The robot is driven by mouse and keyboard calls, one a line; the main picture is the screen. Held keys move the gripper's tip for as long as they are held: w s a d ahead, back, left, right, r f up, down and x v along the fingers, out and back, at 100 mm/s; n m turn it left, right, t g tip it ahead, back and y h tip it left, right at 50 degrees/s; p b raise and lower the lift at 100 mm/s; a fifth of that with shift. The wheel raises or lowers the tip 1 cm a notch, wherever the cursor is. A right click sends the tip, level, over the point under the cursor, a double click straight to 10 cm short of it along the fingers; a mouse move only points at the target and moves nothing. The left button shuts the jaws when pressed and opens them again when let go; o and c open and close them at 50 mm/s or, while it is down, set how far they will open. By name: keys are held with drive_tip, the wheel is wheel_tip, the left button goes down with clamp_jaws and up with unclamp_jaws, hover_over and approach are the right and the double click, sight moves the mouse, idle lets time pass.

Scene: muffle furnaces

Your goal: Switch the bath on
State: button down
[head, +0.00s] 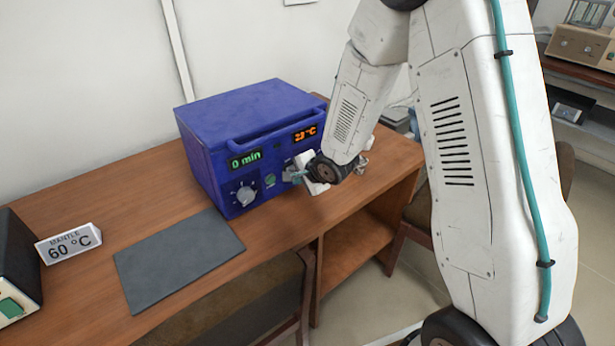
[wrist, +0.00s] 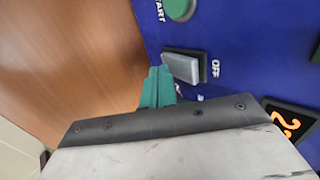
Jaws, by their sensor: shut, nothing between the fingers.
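The bath is a blue box (head: 245,112) on the wooden desk. Its front has a lit green "0 min" display (head: 246,159), a lit orange "23 °C" display (head: 305,133) and a dial (head: 244,194). In the wrist view, a grey rocker switch (wrist: 182,66) with an "OFF" label sits on the blue panel near a green START button (wrist: 180,8). My gripper (head: 297,175) is at the right part of the front. Its teal fingertips (wrist: 158,74) are shut and empty, right beside the switch; I cannot tell whether they touch it. The arm hides part of the panel.
A dark grey mat (head: 178,258) lies on the desk before the bath. A "MANTLE 60 °C" sign (head: 69,243) and a dark device (head: 15,270) stand at the left. A chair (head: 250,305) is at the desk's front edge.

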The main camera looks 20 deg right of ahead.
drive_tip(key=shift+a, duration=0.25)
drive_tip(key=shift+r, duration=0.1)
drive_tip(key=shift+r, duration=0.1)
drive_tip(key=shift+r, duration=0.7)
drive_tip(key=shift+s+d, duration=0.1)
drive_tip(key=shift+s+d, duration=0.15)
drive_tip(key=shift+s, duration=0.15)
drive_tip(key=s, duration=0.2)
drive_tip(key=s+d, duration=0.1)
drive_tip(key=shift+d+r, duration=0.1)
drive_tip(key=shift+r, duration=0.15)
drive_tip(key=v, duration=1)
drive_tip(key=shift+r, duration=0.15)
